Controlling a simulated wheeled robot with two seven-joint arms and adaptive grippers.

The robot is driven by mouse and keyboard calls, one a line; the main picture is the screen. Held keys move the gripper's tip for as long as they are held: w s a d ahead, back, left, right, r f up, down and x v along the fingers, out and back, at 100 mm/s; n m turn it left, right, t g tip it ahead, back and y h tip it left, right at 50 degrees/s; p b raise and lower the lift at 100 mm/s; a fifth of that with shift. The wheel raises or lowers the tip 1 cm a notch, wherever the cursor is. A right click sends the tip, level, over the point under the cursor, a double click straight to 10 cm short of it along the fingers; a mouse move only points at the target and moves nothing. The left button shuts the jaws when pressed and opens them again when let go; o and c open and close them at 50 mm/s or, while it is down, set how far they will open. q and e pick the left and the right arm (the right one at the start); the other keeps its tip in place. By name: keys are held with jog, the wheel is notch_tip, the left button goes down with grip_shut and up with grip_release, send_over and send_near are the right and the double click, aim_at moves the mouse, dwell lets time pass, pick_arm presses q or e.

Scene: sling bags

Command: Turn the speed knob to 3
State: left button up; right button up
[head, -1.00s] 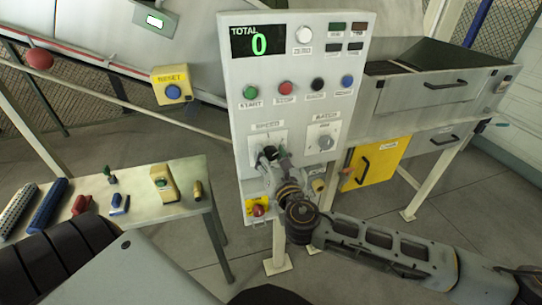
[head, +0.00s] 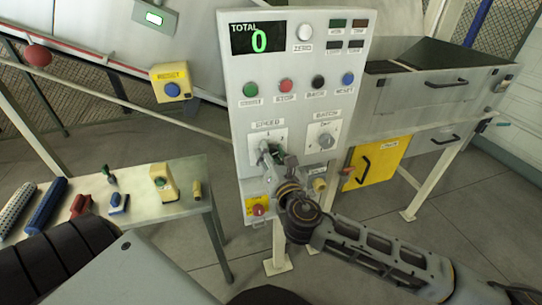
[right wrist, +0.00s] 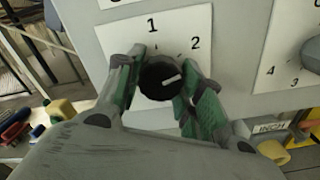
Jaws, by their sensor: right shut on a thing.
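The black speed knob (right wrist: 158,80) sits on a white dial plate (right wrist: 222,20) marked 1 and 2 in the right wrist view. Its white pointer line points right and slightly up, clockwise past the 2. No 3 shows on this dial; my finger covers the plate there. My right gripper (right wrist: 165,84) is shut on the knob, with one green-padded finger on each side. In the head view my right gripper (head: 271,154) covers most of the knob below the SPEED label (head: 267,124). My left gripper is out of view.
The batch knob (head: 326,141) is just right of the speed dial. Several buttons, including green start (head: 250,90) and red stop (head: 286,86), sit above. A red button on yellow (head: 258,210) is below. A table (head: 150,215) with small items stands left.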

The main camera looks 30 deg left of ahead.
jog(key=shift+m, duration=1.2)
jog(key=shift+m+b, duration=0.35)
jog(key=shift+m, duration=0.75)
jog(key=m, duration=0.2)
jog(key=shift+m, duration=1.6)
jog(key=o, duration=1)
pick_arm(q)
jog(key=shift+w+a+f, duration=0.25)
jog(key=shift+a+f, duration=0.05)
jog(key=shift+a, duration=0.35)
pick_arm(e)
jog(key=v, duration=1.2)
